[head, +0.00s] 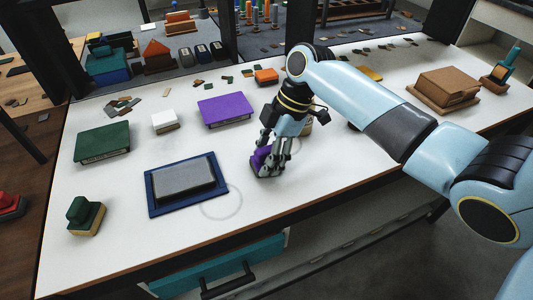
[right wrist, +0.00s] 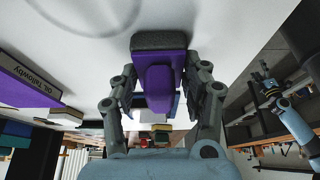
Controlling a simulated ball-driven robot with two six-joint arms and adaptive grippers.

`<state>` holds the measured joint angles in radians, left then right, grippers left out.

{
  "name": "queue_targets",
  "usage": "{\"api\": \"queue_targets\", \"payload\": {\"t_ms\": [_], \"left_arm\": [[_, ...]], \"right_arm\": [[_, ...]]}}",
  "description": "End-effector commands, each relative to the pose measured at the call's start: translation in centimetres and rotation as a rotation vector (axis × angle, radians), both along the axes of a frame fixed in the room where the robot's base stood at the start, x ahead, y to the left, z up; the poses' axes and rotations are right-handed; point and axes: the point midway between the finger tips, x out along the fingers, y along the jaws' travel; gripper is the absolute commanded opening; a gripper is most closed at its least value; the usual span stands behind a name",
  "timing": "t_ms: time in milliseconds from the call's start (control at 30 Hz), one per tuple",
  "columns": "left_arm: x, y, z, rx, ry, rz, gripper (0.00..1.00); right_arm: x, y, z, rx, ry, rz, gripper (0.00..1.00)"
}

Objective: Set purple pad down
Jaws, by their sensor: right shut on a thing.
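My right gripper (head: 268,163) is shut on the purple pad (head: 261,160), low at the white table (head: 240,165). In the right wrist view the pad (right wrist: 160,85) has a purple grip between the two fingers (right wrist: 163,95) and a dark grey speckled face (right wrist: 160,41). I cannot tell whether that face touches the table. Fingers hide part of the pad in the head view. A flat purple case (head: 225,110) lies behind it to the left; its labelled edge shows in the right wrist view (right wrist: 40,88).
A grey block on a blue tray (head: 150,202) lies to the left, beside a faint ring mark (head: 221,202). A green case (head: 102,142), a white block (head: 165,121) and a green stamp (head: 85,215) stand farther left. The table's front edge is close; bare table lies right of the gripper.

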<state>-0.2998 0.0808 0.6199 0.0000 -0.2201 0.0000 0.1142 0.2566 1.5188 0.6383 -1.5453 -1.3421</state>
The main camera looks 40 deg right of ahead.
Motion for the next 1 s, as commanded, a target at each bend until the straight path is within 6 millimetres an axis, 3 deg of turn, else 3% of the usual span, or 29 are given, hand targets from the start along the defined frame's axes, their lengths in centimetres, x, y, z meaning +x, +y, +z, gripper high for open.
{"api": "queue_targets", "payload": {"t_ms": [200,233,400,767,1000], "left_arm": [[0.0,0.0,-0.2,0.000,0.000,0.000,0.83],[0.0,0.0,-0.2,0.000,0.000,0.000,0.83],[0.0,0.0,-0.1,0.000,0.000,0.000,0.83],[0.0,0.0,0.0,0.000,-0.001,0.000,0.83],[0.0,0.0,-0.6,0.000,0.000,0.000,0.83]], "right_arm": [[0.0,0.0,-0.3,0.000,0.000,0.000,0.21],[0.0,0.0,-0.3,0.000,0.000,-0.001,0.48],[0.0,0.0,-0.2,0.000,0.000,0.000,0.70],[0.0,-0.2,0.4,-0.001,-0.003,0.000,0.70],[-0.4,-2.1,4.7,-0.005,-0.005,0.002,0.70]]}}
